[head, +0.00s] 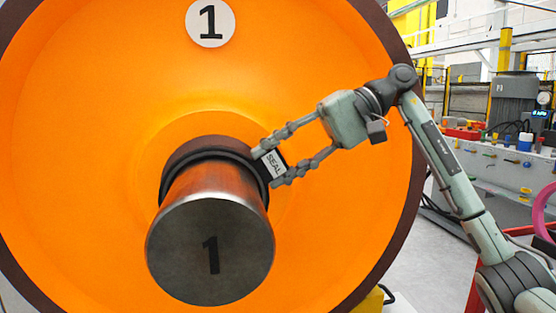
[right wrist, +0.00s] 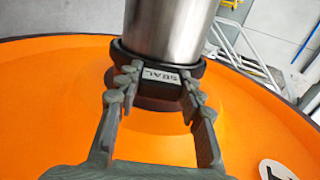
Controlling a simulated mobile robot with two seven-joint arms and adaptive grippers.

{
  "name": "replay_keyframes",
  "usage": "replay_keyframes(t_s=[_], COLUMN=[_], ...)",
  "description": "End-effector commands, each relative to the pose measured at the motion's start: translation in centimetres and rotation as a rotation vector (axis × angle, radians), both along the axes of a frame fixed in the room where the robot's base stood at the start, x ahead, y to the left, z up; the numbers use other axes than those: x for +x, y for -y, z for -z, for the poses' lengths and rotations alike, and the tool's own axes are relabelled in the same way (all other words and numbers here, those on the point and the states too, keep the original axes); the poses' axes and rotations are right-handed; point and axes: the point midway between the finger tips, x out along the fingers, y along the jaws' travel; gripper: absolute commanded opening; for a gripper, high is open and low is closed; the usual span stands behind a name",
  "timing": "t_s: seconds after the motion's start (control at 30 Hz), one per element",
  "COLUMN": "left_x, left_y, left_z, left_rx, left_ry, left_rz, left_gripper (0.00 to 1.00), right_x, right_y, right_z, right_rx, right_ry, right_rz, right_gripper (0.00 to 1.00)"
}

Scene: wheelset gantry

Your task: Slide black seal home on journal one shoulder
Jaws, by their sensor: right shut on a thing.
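Journal one (head: 215,190) is a shiny steel cylinder with a "1" on its end face, standing out from the orange wheel. The black seal (head: 212,154) is a ring around the journal near its wheel end, with a tab labelled SEAL. Behind it is the dark brown shoulder (head: 203,142), also below the ring in the right wrist view (right wrist: 155,104). My right gripper (head: 271,164) is shut on the seal's tab, one finger on each side of the label. In the right wrist view the ring looks close to the shoulder; I cannot tell whether they touch. My left gripper is out of view.
The orange wheel (head: 80,150) with a dark rim and a "1" plate (head: 210,22) fills most of the head view. At the right stands a bench with red, yellow and blue items (head: 495,150).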

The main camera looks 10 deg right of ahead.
Motion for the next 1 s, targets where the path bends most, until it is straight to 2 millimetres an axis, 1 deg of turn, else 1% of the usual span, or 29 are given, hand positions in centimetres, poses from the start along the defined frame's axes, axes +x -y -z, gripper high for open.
replay_keyframes(t_s=[0.13, 0.17, 0.3, 0.37, 0.63, 0.73, 0.87, 1.0], left_x=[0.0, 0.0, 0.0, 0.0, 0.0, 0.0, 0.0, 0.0], left_y=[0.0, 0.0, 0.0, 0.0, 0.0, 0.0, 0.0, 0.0], left_z=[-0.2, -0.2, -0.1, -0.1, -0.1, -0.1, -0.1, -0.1], left_rx=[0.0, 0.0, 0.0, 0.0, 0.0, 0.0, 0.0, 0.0], left_ry=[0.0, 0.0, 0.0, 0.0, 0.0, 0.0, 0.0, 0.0], left_rz=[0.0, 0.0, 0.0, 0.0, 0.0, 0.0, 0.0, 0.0], left_gripper=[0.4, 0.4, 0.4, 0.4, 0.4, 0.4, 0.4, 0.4], right_x=[0.4, 0.4, 0.4, 0.4, 0.4, 0.4, 0.4, 0.4], right_y=[0.0, 0.0, 0.0, 0.0, 0.1, 0.5, 2.2, 4.9], right_z=[-0.1, -0.1, -0.1, -0.1, 0.0, -0.3, -1.4, -2.9], right_rx=[0.002, 0.002, 0.002, 0.001, -0.001, -0.001, 0.001, 0.001], right_ry=[0.0, 0.001, 0.0, 0.0, -0.001, 0.0, 0.002, 0.002], right_rz=[0.001, 0.001, 0.0, 0.0, 0.001, 0.001, 0.003, 0.005], right_gripper=[0.05, 0.38, 0.56, 0.61, 0.61, 0.61, 0.61, 0.61])
